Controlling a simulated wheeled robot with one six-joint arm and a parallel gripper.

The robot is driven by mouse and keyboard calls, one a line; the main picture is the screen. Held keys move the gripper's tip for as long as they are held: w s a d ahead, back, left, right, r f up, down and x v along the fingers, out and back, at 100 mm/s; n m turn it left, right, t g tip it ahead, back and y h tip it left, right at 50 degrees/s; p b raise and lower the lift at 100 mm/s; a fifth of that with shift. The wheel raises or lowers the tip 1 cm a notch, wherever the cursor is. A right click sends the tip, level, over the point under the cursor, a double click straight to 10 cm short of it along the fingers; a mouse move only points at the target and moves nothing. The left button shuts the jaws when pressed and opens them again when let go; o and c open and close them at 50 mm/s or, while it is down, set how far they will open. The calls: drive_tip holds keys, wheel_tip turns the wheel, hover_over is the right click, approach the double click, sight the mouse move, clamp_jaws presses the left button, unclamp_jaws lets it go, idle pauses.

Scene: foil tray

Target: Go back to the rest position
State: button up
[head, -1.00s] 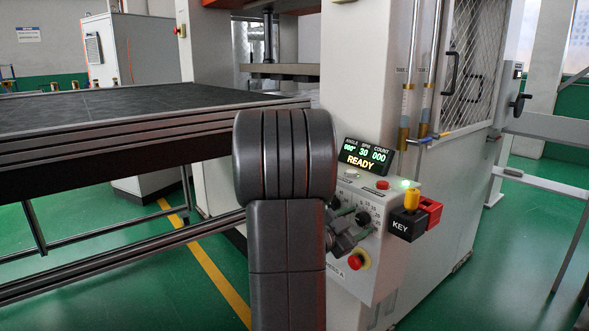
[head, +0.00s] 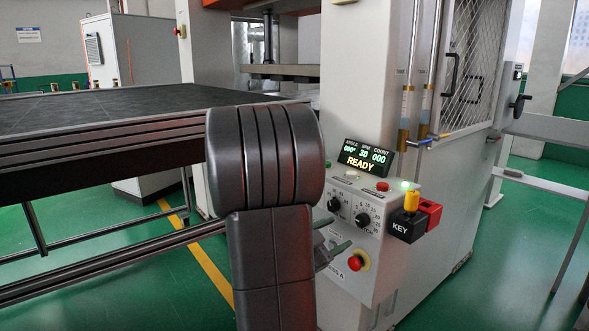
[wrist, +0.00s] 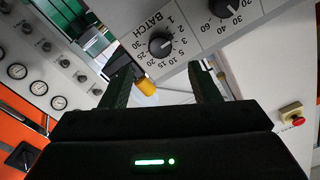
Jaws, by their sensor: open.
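My gripper (head: 333,243) shows beside my dark arm in the head view, low in front of the control panel (head: 385,190), with its green fingertips apart. In the wrist view my gripper (wrist: 163,75) is open, with nothing held between its fingers. The black BATCH knob (wrist: 160,43) lies just beyond the fingers there. Two black knobs, the left (head: 334,203) and the right (head: 363,219), are in plain sight on the panel in the head view. My arm hides part of the panel's left side.
A lit display (head: 366,158) reads READY. A red emergency button (head: 357,262) sits low on the panel, near my fingers. A dark-topped table (head: 120,108) stands at the left. Green floor (head: 520,250) is open at the right.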

approach(360, 220)
drive_tip(key=x, duration=0.8)
drive_tip(key=shift+f, duration=0.3)
drive_tip(key=shift+w+d+r+n+p, duration=0.15)
drive_tip(key=shift+d+r+n+p, duration=0.1)
drive_tip(key=shift+n+p, duration=0.1)
drive_tip(key=shift+a+n+p, duration=0.15)
drive_tip(key=shift+n+p, duration=0.7)
drive_tip(key=shift+n, duration=0.1)
drive_tip(key=n+p, duration=0.2)
drive_tip(key=n, duration=0.1)
drive_tip(key=shift+p, duration=0.3)
drive_tip(key=v, duration=1.3)
drive_tip(key=shift+s+a+f, duration=0.2)
drive_tip(key=shift+s+a, duration=0.05)
drive_tip(key=shift+s, duration=0.05)
drive_tip(key=shift+d, duration=0.1)
